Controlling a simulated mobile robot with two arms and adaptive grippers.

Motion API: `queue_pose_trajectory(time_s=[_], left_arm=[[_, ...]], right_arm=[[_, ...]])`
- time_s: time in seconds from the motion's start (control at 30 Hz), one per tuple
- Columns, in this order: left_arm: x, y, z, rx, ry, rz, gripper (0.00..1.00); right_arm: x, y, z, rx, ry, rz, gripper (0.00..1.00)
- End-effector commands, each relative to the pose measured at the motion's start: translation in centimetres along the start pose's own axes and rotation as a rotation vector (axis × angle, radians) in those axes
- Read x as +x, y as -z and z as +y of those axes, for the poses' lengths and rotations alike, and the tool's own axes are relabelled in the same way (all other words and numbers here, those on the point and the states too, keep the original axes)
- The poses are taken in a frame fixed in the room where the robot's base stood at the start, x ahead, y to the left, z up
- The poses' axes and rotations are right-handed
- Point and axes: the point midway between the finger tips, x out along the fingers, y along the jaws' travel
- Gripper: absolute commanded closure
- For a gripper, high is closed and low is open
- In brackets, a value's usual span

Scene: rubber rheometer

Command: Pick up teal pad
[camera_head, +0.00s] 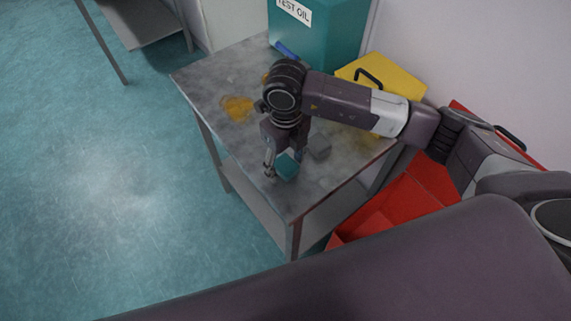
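The teal pad (287,167) is a small block near the front edge of the grey metal table (258,62). My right gripper (284,164) points down over it with its fingers spread. One finger is just left of the pad and the other is at its upper right. The left finger seems slightly apart from the pad, and contact on the far side is hidden. My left gripper is out of view.
An orange-brown stain (237,107), a blue item (286,49), a teal TEST OIL container (325,35) and a yellow case (390,76) are farther back. A red open box (385,208) stands right of the table.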

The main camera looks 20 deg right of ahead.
Motion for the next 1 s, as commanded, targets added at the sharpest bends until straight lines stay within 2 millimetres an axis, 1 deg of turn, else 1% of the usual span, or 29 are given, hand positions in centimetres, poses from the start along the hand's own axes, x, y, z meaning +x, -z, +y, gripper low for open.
queue_pose_trajectory(time_s=[0.03,0.3,0.33,0.6,0.77,0.87,0.97,1.0], left_arm=[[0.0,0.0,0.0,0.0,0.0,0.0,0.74],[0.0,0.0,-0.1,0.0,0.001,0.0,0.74],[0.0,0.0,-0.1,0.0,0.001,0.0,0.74],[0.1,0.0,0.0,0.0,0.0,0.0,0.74],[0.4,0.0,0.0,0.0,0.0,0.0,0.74],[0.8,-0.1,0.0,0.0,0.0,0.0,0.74],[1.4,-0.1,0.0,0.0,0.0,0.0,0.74],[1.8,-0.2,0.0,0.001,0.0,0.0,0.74]], right_arm=[[0.0,0.0,0.0,0.0,0.0,0.0,0.5],[-0.1,0.0,0.0,0.0,0.0,0.0,0.8],[-0.1,0.0,0.0,0.0,0.0,0.0,0.81],[-0.2,0.0,0.0,0.0,-0.001,0.0,0.81],[-1.1,-0.1,0.0,0.0,0.0,-0.003,0.81],[-2.4,-0.1,0.0,-0.001,0.0,-0.005,0.81],[-4.4,-0.2,0.0,-0.001,0.001,-0.007,0.81],[-5.5,-0.2,0.0,-0.002,0.001,-0.009,0.81]])
